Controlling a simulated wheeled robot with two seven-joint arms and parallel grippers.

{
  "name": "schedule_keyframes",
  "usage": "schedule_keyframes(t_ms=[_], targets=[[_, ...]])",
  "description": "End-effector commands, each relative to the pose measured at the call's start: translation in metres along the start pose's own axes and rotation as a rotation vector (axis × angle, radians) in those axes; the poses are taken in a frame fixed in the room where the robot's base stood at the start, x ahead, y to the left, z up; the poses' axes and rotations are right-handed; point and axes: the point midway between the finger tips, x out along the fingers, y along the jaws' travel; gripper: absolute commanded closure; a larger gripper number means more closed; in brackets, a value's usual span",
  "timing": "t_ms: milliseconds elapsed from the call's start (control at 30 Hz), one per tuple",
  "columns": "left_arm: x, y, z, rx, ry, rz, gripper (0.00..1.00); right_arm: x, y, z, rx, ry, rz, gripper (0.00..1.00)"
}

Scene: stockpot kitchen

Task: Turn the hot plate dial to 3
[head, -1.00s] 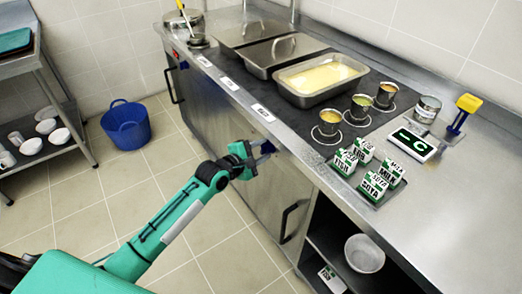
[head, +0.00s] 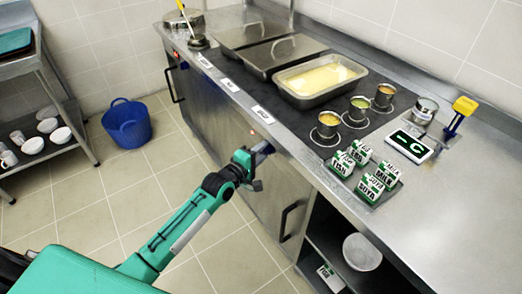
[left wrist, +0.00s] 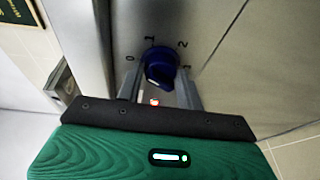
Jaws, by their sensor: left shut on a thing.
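The blue hot plate dial (left wrist: 160,67) sits on the steel counter front in the left wrist view, with the marks 0, 1, 2 and 3 around it. My left gripper (left wrist: 160,84) has one finger on each side of the dial and is shut on it. I cannot tell for certain which mark the dial points to. In the head view my left gripper (head: 261,152) is at the counter's front edge and mostly hides the dial. A small red light (left wrist: 154,102) glows close to the dial, between the fingers. My right gripper is in neither view.
Above the dial, the counter carries cups (head: 328,124), a tray of yellow food (head: 320,76) and a tray of labelled cartons (head: 372,180). A cupboard handle (head: 289,220) sticks out to the right of my gripper. A blue bucket (head: 127,124) stands on the otherwise open floor.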

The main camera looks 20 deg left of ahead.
Motion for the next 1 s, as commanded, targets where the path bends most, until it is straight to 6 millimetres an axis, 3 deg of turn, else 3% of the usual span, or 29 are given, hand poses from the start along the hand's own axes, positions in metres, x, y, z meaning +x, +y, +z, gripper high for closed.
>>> schedule_keyframes(t_ms=[267,1000], targets=[[0.0,-0.003,0.0,0.252,0.018,0.074,0.86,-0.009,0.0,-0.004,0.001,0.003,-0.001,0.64],[0.001,-0.008,-0.001,0.926,0.068,0.275,0.86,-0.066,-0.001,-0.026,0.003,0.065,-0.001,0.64]])
